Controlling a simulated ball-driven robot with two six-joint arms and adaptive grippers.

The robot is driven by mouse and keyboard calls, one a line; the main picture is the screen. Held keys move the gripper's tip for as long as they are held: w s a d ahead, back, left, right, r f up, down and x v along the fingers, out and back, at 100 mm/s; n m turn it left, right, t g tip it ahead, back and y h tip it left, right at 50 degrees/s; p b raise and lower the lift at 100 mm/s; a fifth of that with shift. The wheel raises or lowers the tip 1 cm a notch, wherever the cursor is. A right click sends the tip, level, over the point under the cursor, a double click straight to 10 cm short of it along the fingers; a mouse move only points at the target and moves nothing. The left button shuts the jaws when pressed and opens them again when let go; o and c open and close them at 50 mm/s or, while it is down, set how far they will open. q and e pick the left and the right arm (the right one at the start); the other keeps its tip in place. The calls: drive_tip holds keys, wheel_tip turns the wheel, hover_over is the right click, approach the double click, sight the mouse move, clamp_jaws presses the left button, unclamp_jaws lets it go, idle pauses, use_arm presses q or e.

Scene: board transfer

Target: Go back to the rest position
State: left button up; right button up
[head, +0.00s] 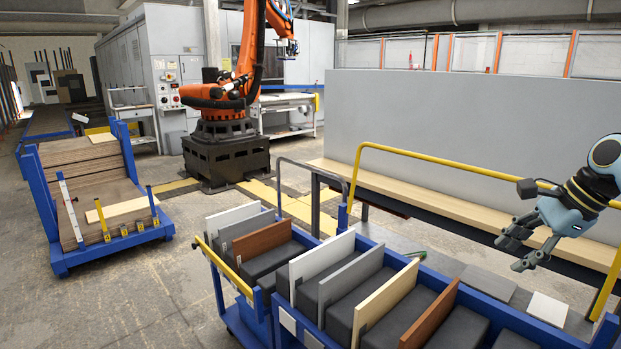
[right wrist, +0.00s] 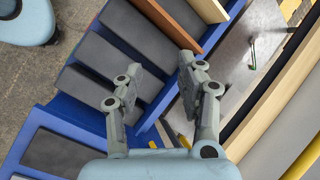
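My right gripper (head: 512,255) is at the right of the head view, above the grey work surface near the yellow rail. Its fingers are apart with nothing between them. In the right wrist view the same open, empty gripper (right wrist: 155,72) hangs over the blue cart (right wrist: 145,118) with its dark padded slots. In the head view the cart holds upright boards: a white board (head: 322,255), a grey board (head: 350,273), a cream board (head: 385,300) and a brown board (head: 430,317). My left gripper is not in view.
The yellow rail (head: 440,160) passes close behind my right gripper. A light square plate (head: 547,308) and a grey plate (head: 488,285) lie on the work surface below. A second blue cart (head: 100,195) with stacked boards stands left. An orange robot arm (head: 250,60) is behind.

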drive_tip(key=s+a+f+n+h, duration=0.1)
drive_tip(key=s+a+f+n, duration=0.35)
drive_tip(key=s, duration=0.25)
drive_tip(key=s+a+f+n+h, duration=0.1)
drive_tip(key=s+a+f+n, duration=0.35)
drive_tip(key=s, duration=0.25)
drive_tip(key=s+a+r+n+h, duration=0.15)
drive_tip(key=s+n, duration=0.35)
drive_tip(key=s, duration=0.5)
drive_tip(key=s+a+r+n+h, duration=0.1)
drive_tip(key=s+a+r+n, duration=0.1)
drive_tip(key=s+n, duration=0.55)
drive_tip(key=s+d+f+m+g+b, duration=0.15)
drive_tip(key=f+b, duration=0.25)
drive_tip(key=f, duration=1.4)
drive_tip(key=s+d+f+b, duration=0.1)
drive_tip(key=s+f+b, duration=0.3)
drive_tip(key=f, duration=1.3)
use_arm(q)
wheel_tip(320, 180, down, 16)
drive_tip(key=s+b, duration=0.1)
drive_tip(key=b, duration=0.7)
use_arm(e)
drive_tip(key=s+f, duration=0.8)
drive_tip(key=f, duration=0.3)
drive_tip(key=s+d+f+g, duration=0.1)
drive_tip(key=s+f, duration=0.8)
drive_tip(key=f, duration=0.3)
drive_tip(key=shift+d+m, duration=0.2)
drive_tip(key=shift+m, duration=0.1)
